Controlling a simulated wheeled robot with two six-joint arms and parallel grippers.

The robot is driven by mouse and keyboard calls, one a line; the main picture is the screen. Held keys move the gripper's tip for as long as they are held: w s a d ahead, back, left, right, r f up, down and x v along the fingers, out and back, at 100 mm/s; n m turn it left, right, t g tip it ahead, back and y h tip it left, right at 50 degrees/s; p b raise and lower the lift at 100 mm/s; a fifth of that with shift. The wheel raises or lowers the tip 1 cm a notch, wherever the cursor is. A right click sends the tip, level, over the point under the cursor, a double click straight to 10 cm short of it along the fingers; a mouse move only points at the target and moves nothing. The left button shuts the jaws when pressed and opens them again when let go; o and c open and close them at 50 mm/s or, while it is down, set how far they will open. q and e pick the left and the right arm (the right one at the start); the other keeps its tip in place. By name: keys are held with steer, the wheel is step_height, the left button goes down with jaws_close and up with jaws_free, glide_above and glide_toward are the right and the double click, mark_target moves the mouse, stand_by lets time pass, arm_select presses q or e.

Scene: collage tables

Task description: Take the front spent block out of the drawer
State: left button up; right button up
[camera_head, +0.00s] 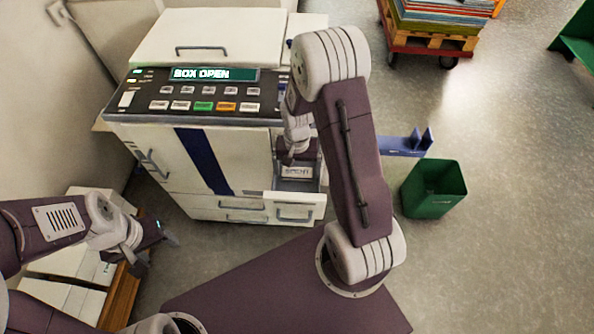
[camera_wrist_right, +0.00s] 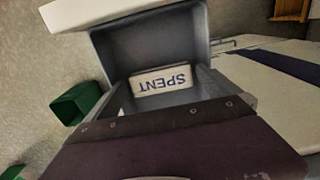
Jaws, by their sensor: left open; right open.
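The drawer (camera_head: 322,176) stands pulled out at the lower right of the white machine (camera_head: 235,45). A white block marked SPENT (camera_head: 297,172) lies inside it. In the right wrist view the block (camera_wrist_right: 163,78) shows its label upside down inside the grey drawer (camera_wrist_right: 150,38). My right gripper (camera_head: 294,160) points down over the drawer, open, just above the block, with nothing held. Its fingers show only partly, and I cannot tell whether they touch the block. Only one block is visible. My left gripper (camera_head: 157,252) is open and empty at the lower left, away from the machine.
The machine's display (camera_head: 214,74) reads BOX OPEN. A green bin (camera_head: 434,189) stands on the floor right of the drawer, near a blue bracket (camera_head: 402,146). White boxes (camera_head: 62,298) are at the lower left. A loaded trolley (camera_head: 432,38) is at the back.

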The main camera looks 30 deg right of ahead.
mark_target(297, 174)
step_height(297, 174, up, 8)
steer(key=shift+f, duration=0.25)
stand_by(0.4)
